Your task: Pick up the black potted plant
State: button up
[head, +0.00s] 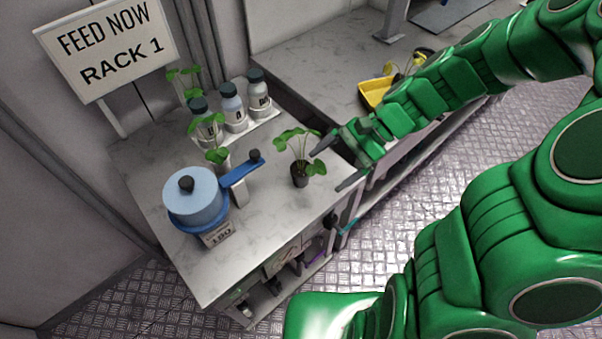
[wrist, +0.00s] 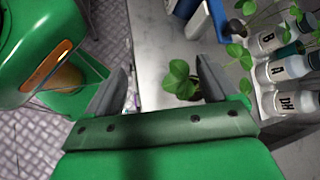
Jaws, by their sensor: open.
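The black potted plant (head: 300,178) stands upright on the grey marbled bench, near its right edge, with green leaves spreading above a small black pot. My gripper (head: 331,164) is open just to the right of the plant, with its fingers pointing left toward it. In the wrist view the plant's leaves (wrist: 180,78) show between the fingers, closer to the right finger, and the pot is mostly hidden beneath them. The gripper (wrist: 160,85) holds nothing. I cannot tell whether a finger touches the leaves.
A blue pot (head: 195,200) with a long handle stands left of the plant. A white rack (head: 240,130) with several labelled bottles is behind, with other seedlings nearby. A yellow container (head: 375,93) sits on the farther bench. The bench's front middle is clear.

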aim_at(310, 170)
jog(key=w+f+m+t+y, duration=0.1)
jog(key=w+f+m, duration=0.1)
jog(key=f, duration=0.1)
jog(key=w+d+f+m+y, duration=0.1)
jog(key=w+f+m, duration=0.2)
jog(key=w+f+m+t+y, duration=0.1)
jog(key=w+f+m+y, duration=0.1)
jog(key=w+f+m, duration=0.1)
jog(key=shift+w+d+f+t, duration=0.2)
jog(key=shift+d+f+t, duration=0.1)
jog(key=shift+d+f, duration=0.05)
jog(key=shift+w+d+f+m, duration=0.2)
jog(key=shift+w+f+m, duration=0.1)
jog(key=shift+f, duration=0.25)
jog(key=shift+a+f, duration=0.1)
jog(key=shift+s+x, duration=0.1)
jog(key=shift+x, duration=1.8)
jog(key=shift+s+x, duration=0.15)
jog(key=shift+x, duration=1.75)
jog(key=shift+y, duration=0.3)
jog(key=c, duration=1.1)
jog(key=shift+r, duration=0.25)
